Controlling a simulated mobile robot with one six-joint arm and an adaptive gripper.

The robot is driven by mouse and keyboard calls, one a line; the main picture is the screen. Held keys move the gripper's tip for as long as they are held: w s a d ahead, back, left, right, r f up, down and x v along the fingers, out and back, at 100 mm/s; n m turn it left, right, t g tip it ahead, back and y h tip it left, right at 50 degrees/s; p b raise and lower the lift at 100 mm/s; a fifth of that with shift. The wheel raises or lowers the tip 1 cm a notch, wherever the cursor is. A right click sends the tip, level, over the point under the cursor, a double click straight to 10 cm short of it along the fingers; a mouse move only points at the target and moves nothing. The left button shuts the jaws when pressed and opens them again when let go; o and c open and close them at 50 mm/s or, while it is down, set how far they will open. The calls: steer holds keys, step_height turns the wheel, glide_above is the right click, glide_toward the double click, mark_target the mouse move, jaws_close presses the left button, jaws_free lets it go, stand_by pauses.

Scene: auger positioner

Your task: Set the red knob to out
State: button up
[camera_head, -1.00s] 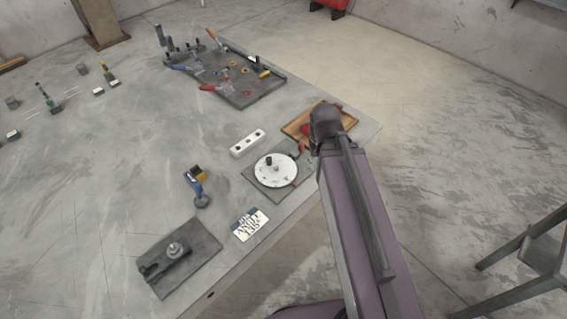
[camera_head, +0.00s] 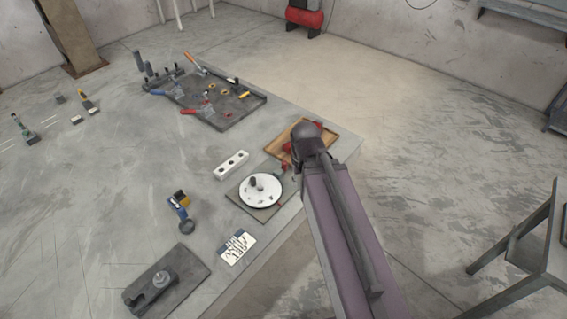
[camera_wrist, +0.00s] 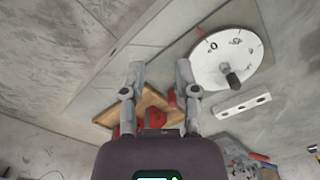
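A white round dial (camera_head: 261,190) with dark markings and a dark upright peg sits on a grey plate near the table's right edge; it also shows at the upper right of the wrist view (camera_wrist: 227,58). A small red part (camera_head: 284,168) is at the plate's far corner, by my arm; a red piece (camera_wrist: 172,97) shows between and below my fingertips in the wrist view. I cannot tell which red part is the knob, or its setting. My gripper (camera_wrist: 159,68) is open and empty, left of the dial in the wrist view. My arm hides it in the head view.
A wooden tray (camera_head: 332,147) with red items lies beyond the dial, partly behind my arm. A dark tool tray (camera_head: 225,122) lies farther back.

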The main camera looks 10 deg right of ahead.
steer(key=o, duration=0.4)
steer(key=shift+c, duration=0.2)
step_height(320, 180, up, 3)
steer(key=m+p, duration=0.4)
steer(key=m, duration=0.4)
glide_above(284, 162)
steer(key=shift+w+r, duration=0.1)
steer(key=shift+r, duration=0.1)
steer(key=shift+f+b, duration=0.1)
steer(key=shift+b, duration=0.3)
step_height(284, 162, down, 14)
steer(key=b, duration=1.3)
steer(key=shift+r, duration=0.25)
steer(key=shift+b, duration=0.3)
